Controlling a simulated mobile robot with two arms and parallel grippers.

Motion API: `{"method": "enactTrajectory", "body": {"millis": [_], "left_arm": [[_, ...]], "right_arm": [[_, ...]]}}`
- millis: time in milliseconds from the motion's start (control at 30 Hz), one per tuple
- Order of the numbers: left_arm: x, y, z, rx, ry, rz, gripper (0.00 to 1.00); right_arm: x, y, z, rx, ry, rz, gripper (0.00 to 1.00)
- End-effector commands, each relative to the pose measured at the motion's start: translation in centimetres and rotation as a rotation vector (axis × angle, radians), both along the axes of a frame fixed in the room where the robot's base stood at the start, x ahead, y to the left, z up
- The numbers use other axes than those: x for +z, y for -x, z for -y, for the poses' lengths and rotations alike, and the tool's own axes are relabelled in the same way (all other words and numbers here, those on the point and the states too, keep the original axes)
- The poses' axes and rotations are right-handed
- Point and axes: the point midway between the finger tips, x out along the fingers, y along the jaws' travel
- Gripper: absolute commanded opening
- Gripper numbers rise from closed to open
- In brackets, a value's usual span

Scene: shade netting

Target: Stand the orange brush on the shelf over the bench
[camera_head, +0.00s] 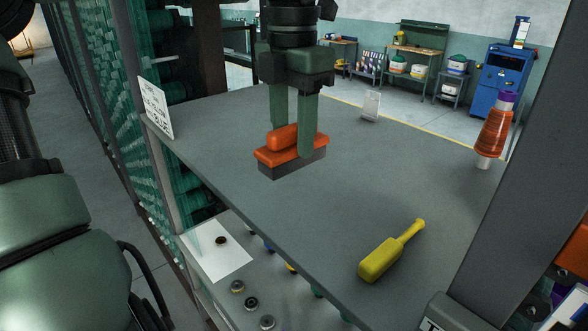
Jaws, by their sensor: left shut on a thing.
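The orange brush (264,156) has an orange body with a raised grip and a dark grey lower block. My left gripper (291,137) comes down from the top and is shut on its grip. The brush is level, dark side down, over the left middle of a wide grey surface (340,185). I cannot tell whether it touches the surface or hangs just above it. I also cannot tell for sure whether this surface is the shelf or the bench. My right gripper is not in view.
A yellow handled tool (381,259) lies at the near right of the surface. An orange cone of thread (493,132) stands at the right edge. A small clear-white item (371,106) stands at the back and a white sign (156,106) at the left corner. The middle is clear.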

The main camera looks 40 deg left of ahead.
Motion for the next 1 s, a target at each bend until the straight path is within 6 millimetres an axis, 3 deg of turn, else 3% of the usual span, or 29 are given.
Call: {"method": "enactTrajectory", "body": {"millis": [133, 367, 600, 867, 900, 967, 1000], "left_arm": [[-2.8, 0.1, 0.0, -0.001, 0.001, -0.004, 0.09], [-5.0, 0.0, 0.0, -0.001, 0.001, -0.002, 0.09], [-7.9, 0.0, 0.0, 0.0, 0.0, -0.001, 0.09], [-8.1, -0.1, 0.0, 0.001, -0.001, 0.001, 0.09], [-8.2, -0.1, 0.0, 0.001, 0.0, 0.0, 0.44], [-8.2, -0.1, 0.0, 0.001, -0.001, 0.0, 0.61], [-8.1, -0.1, 0.0, 0.001, -0.001, 0.0, 0.63]], "right_arm": [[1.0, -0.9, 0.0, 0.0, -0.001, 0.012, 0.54], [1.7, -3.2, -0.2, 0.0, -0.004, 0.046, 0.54], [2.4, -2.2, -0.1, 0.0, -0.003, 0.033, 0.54], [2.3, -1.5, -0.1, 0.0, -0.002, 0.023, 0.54], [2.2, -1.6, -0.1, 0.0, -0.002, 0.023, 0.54], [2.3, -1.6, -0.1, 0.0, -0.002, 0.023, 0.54], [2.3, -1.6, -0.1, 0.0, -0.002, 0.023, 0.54]]}}
